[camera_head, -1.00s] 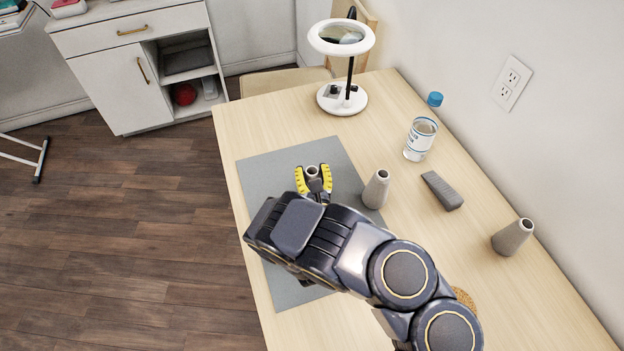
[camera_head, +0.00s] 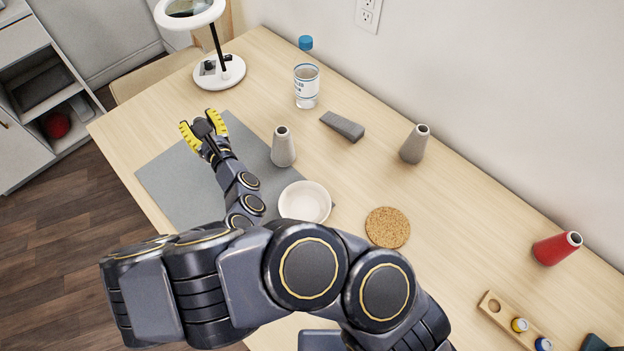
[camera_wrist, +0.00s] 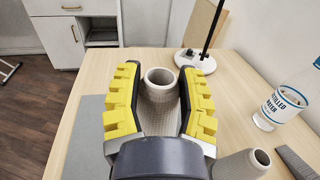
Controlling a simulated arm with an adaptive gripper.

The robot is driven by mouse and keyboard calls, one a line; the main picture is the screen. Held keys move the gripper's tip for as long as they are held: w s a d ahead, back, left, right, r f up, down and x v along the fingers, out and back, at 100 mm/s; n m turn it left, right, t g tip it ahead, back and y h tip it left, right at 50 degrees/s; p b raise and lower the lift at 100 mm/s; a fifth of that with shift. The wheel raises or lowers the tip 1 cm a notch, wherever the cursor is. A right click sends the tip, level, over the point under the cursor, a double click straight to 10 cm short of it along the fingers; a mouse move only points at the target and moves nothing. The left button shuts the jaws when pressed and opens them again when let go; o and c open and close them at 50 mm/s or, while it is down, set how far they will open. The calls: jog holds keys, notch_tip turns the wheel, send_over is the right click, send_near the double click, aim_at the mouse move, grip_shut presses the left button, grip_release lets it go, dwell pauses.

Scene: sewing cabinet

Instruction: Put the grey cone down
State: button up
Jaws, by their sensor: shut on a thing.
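A light grey cone (camera_wrist: 158,112) stands between the yellow-padded fingers in the wrist view, its round open top facing up. My gripper (camera_wrist: 160,95) is shut on it. In the head view my gripper (camera_head: 203,128) is at the far edge of the grey mat (camera_head: 172,185), and the held cone is mostly hidden there. I cannot tell whether its base touches a surface. A second grey cone (camera_head: 283,150) stands upright right of the mat; it also shows in the wrist view (camera_wrist: 243,166). A third grey cone (camera_head: 413,147) stands farther right.
A white lamp (camera_head: 222,74) stands at the far end, with a water bottle (camera_head: 306,88) and a grey wedge (camera_head: 343,126) along the wall side. A white dish (camera_head: 304,203), a cork coaster (camera_head: 387,228), a red cone (camera_head: 553,249) and a wooden holder (camera_head: 497,309) are nearer.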

jog(key=w+d+r+m+t+h, duration=0.1)
jog(key=w+d+r+m+h, duration=0.2)
jog(key=d+r+h, duration=0.35)
jog(key=w+d+r+m+t+h, duration=0.1)
jog(key=w+d+r+m+h, duration=0.25)
jog(key=d+r, duration=0.6)
jog(key=w+d+r+m+t+h, duration=0.1)
jog(key=w+d+r+m+h, duration=0.25)
jog(key=d, duration=0.85)
jog(key=s+d+f+m+g+h, duration=0.2)
jog(key=s+f+m+h, duration=0.15)
jog(key=f, duration=0.35)
jog(key=s+d+f+m+g+h, duration=0.25)
jog(key=s+f+h, duration=0.2)
jog(key=f, duration=0.25)
jog(key=s+d+f+m+g+h, duration=0.2)
jog(key=s+d+f+g+h, duration=0.15)
jog(key=s, duration=0.35)
jog(key=s+d+f+m+g+h, duration=0.2)
jog(key=s+f+g, duration=0.15)
jog(key=s, duration=0.45)
notch_tip(320, 180, down, 8)
jog(key=shift+w+f+t, duration=0.1)
jog(key=shift+t, duration=0.15)
